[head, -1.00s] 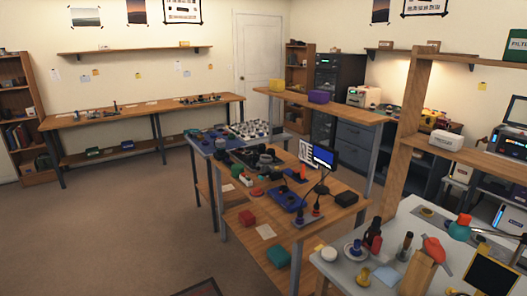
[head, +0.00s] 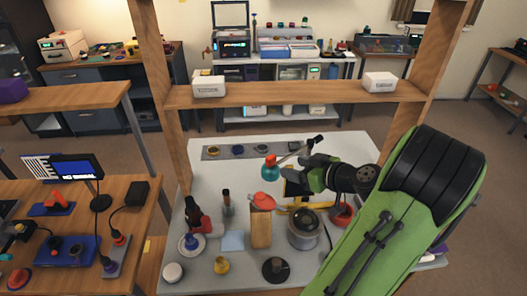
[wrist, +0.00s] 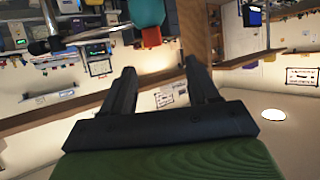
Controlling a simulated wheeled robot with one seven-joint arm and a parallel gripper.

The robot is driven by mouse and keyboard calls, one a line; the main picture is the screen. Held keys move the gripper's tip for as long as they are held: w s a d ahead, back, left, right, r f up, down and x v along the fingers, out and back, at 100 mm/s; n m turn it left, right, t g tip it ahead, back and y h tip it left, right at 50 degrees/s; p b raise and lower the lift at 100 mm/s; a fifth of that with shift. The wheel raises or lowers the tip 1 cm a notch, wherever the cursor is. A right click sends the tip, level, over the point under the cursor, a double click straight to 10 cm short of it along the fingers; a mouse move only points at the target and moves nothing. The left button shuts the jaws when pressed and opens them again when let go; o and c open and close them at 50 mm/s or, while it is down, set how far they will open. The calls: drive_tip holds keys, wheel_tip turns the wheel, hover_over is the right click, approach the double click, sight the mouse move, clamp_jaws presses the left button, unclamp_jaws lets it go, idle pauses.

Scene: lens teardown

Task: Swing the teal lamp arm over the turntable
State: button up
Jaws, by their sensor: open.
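In the wrist view the lamp head (wrist: 146,12) shows at the top, just beyond my gripper's fingertips (wrist: 160,68). My gripper (head: 297,163) is open, its fingers spread with nothing between them, close to the right of the lamp in the head view. A round grey device (head: 303,229) stands on the bench below; I cannot tell whether it is the turntable.
A wooden block (head: 260,229) with a red-orange top stands left of the round device. A wooden shelf frame (head: 300,94) spans the bench's back.

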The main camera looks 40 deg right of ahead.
sight(273, 158)
drive_tip(key=shift+h, duration=0.3)
drive_tip(key=x, duration=0.4)
drive_tip(key=p+x, duration=0.1)
drive_tip(key=x, duration=0.4)
drive_tip(key=d+p+x, duration=0.1)
drive_tip(key=x, duration=0.4)
drive_tip(key=shift+w+r, duration=0.2)
drive_tip(key=shift+a, duration=0.1)
drive_tip(key=shift+s, duration=0.1)
drive_tip(key=shift+c, duration=0.2)
clamp_jaws()
